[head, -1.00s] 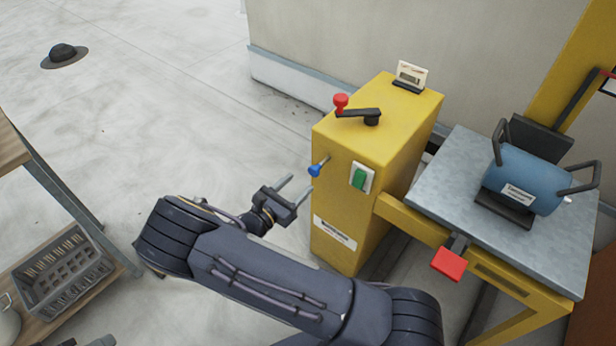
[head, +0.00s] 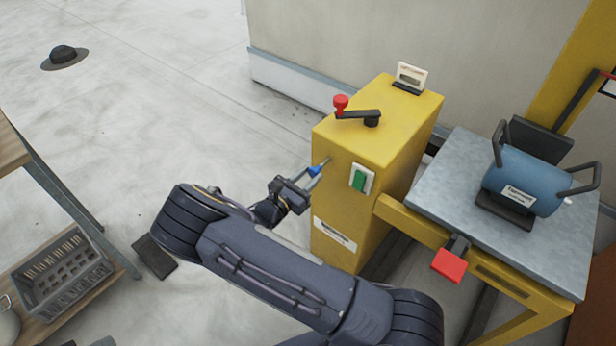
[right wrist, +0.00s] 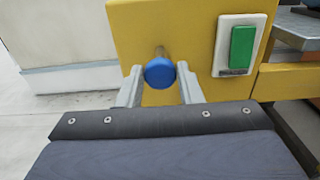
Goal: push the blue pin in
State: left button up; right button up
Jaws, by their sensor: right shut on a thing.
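The blue pin (head: 314,170) sticks out of the side face of the yellow cabinet (head: 362,215) on a bare metal shaft. It also shows in the right wrist view as a round blue knob (right wrist: 159,72) with its shaft behind it. My right gripper (head: 312,177) is at the pin, with one finger on each side of the blue knob, shut on it. The right wrist view shows the fingers (right wrist: 159,88) flanking the knob. My left gripper is in neither view.
A green switch (head: 359,180) is on the cabinet face right of the pin. A red-knobbed crank (head: 357,114) and a small display (head: 411,77) are on top. A metal table (head: 450,190) with a blue cylinder (head: 525,180) stands right. A grey crate (head: 62,270) is at lower left.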

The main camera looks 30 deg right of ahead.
aim_at(312, 174)
grip_shut()
jog(key=shift+x, duration=1.9)
jog(key=o, duration=0.6)
grip_release()
jog(key=shift+c, duration=0.2)
jog(key=o, duration=0.4)
jog(key=shift+w+d, duration=0.1)
jog(key=shift+c, duration=0.2)
jog(key=v, duration=0.8)
jog(key=shift+d, duration=0.15)
